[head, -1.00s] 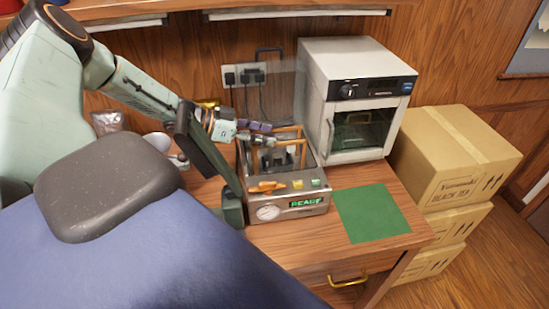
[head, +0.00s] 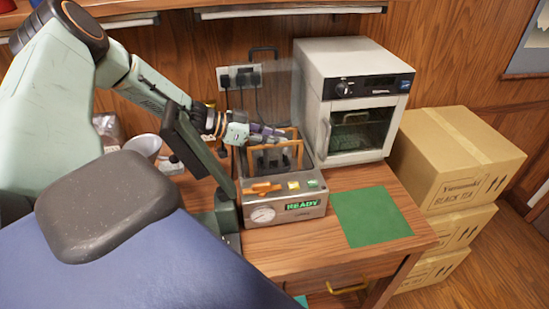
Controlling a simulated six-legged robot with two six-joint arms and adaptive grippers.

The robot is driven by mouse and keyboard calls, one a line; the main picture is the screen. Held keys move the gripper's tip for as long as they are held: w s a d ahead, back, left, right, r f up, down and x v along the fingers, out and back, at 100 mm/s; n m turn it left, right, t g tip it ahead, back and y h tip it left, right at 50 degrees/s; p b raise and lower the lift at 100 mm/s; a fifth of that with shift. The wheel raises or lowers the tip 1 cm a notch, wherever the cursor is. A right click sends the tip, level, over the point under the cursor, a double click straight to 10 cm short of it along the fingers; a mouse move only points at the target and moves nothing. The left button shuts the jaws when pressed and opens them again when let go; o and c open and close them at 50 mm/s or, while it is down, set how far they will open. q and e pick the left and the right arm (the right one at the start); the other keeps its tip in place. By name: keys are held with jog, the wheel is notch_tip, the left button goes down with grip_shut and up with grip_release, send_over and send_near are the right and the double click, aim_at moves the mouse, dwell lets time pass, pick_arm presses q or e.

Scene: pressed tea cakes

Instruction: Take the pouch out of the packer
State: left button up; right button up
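The packer (head: 288,211) is a metal box on the wooden desk, with a gauge, an orange handle, buttons and a green READY display. Its clear lid (head: 281,88) appears to stand raised behind the open chamber. My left gripper (head: 277,136) reaches in from the left, over the chamber and its orange frame. It is small and seen from the side, so I cannot tell whether its fingers are open or shut. A dark shape (head: 270,160) shows in the chamber below it. I cannot make out the pouch clearly. My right gripper is out of view.
A white oven-like appliance (head: 350,75) stands behind and right of the packer. A flat green mat (head: 372,217) lies clear at the desk's right. A bowl (head: 144,146) sits behind my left arm. Cardboard boxes (head: 455,155) are stacked right of the desk.

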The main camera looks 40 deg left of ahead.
pick_arm(q)
jog(key=shift+s+a, duration=0.25)
jog(key=shift+s, duration=0.05)
grip_shut()
jog(key=shift+w+d+r, duration=0.1)
jog(key=shift+d+r, duration=0.05)
jog(key=shift+r+p, duration=0.3)
notch_tip(320, 180, up, 8)
jog(key=p, duration=0.6)
jog(key=shift+r, duration=0.1)
jog(key=shift+r+p, duration=0.4)
jog(key=shift+p, duration=0.1)
jog(key=shift+r, duration=0.1)
